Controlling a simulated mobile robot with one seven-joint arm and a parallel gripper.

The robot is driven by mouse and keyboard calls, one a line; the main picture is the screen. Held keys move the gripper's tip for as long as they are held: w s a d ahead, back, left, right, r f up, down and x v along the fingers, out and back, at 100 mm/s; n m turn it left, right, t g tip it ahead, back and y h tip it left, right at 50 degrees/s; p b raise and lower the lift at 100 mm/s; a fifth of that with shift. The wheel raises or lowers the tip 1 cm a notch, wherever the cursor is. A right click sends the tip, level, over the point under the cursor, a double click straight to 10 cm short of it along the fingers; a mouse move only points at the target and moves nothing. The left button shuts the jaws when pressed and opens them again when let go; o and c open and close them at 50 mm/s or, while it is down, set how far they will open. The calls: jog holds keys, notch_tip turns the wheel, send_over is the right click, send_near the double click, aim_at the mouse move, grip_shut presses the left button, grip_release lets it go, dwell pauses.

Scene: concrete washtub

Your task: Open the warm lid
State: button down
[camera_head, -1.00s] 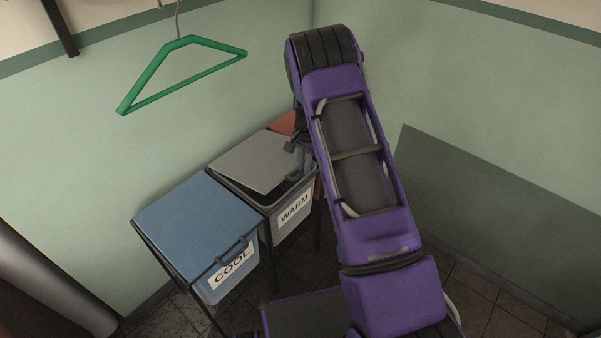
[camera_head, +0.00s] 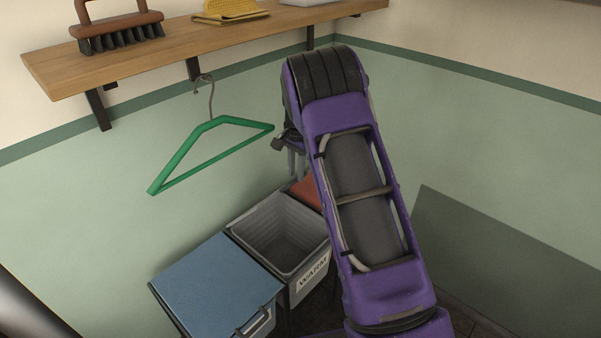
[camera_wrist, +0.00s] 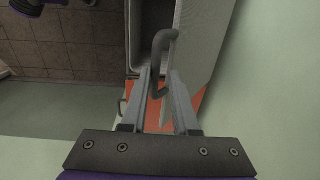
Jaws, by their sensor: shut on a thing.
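The warm bin (camera_head: 311,283), with a WARM label on its front, stands open between a blue-lidded bin and a red-topped one; its grey interior shows empty. I cannot make out its lid clearly in the head view. In the wrist view the warm lid (camera_wrist: 207,35) is a pale panel standing up beside the bin opening (camera_wrist: 154,25). My gripper (camera_wrist: 161,75) is shut on the curved grey lid handle (camera_wrist: 163,42). In the head view my gripper (camera_head: 291,160) is above the back of the bins, partly hidden by my arm.
The blue lid (camera_head: 215,290) of the neighbouring bin is closed. The red top (camera_head: 306,192) is mostly hidden by my arm. A green hanger (camera_head: 210,155) hangs near the wall, left of my gripper. A wooden shelf (camera_head: 200,47) holds a brush (camera_head: 120,35) and a yellow cloth (camera_head: 229,11).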

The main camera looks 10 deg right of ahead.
jog(key=shift+w+a+f, duration=0.25)
jog(key=shift+w+a, duration=0.35)
jog(key=shift+a, duration=0.3)
jog(key=c, duration=1.1)
grip_release()
jog(key=shift+o, duration=1.2)
jog(key=shift+w+a+f, duration=0.1)
jog(key=shift+w+f, duration=0.1)
jog(key=shift+f, duration=0.05)
jog(key=shift+r, duration=0.2)
notch_tip(320, 180, up, 8)
jog(key=d, duration=0.1)
jog(key=shift+s, duration=0.25)
